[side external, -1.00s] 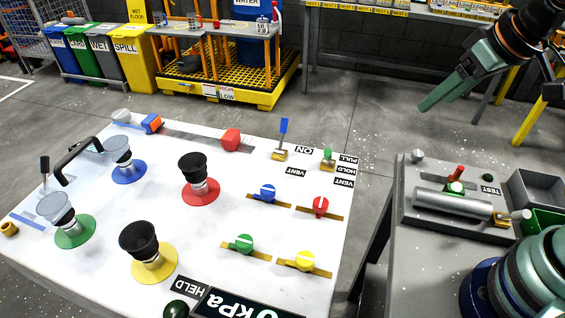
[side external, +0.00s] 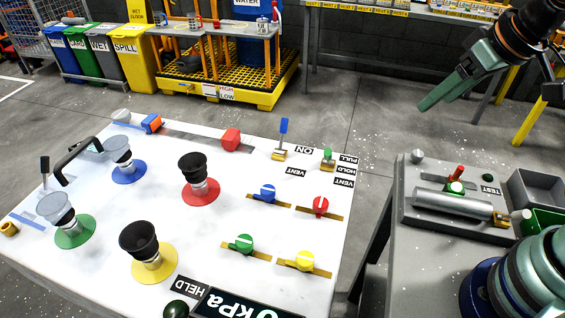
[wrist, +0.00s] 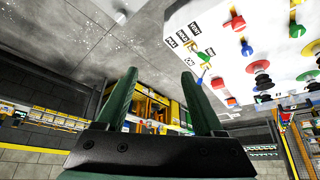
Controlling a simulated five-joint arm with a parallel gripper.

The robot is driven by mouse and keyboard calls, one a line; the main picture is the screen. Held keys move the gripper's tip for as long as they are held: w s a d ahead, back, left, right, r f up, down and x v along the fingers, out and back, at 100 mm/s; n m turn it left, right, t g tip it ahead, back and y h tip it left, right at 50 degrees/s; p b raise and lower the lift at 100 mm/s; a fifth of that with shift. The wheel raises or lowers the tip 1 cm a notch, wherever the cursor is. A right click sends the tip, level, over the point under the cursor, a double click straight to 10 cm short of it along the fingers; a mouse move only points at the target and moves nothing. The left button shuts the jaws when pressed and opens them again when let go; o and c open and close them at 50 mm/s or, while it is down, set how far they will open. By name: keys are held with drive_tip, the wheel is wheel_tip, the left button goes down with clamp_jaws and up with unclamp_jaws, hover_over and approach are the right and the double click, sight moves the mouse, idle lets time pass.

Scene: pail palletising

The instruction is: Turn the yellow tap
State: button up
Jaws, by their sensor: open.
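The yellow tap (side external: 304,261) is a round knob on a brass strip near the right front of the white panel (side external: 215,245). A green tap (side external: 244,243) is to its left, with a blue tap (side external: 267,193) and a red tap (side external: 320,205) behind. My gripper (side external: 440,92) is up at the right, in the air and well apart from the taps. In the wrist view my gripper (wrist: 163,85) shows two green fingers spread apart with nothing between them. The panel is upside down at the upper right there.
Black suction cups stand on red (side external: 201,193) and yellow (side external: 154,268) discs left of the taps. A blue-handled lever (side external: 283,136) rises at the panel's back right. A grey side table (side external: 420,265) with a metal cylinder (side external: 452,205) stands right. Floor shows between them.

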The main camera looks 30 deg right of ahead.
drive_tip(key=n+g, duration=0.6)
drive_tip(key=n, duration=1.2)
hover_over(305, 258)
wheel_tip(305, 258, down, 8)
drive_tip(key=f, duration=0.1)
wheel_tip(305, 258, down, 11)
clamp_jaws()
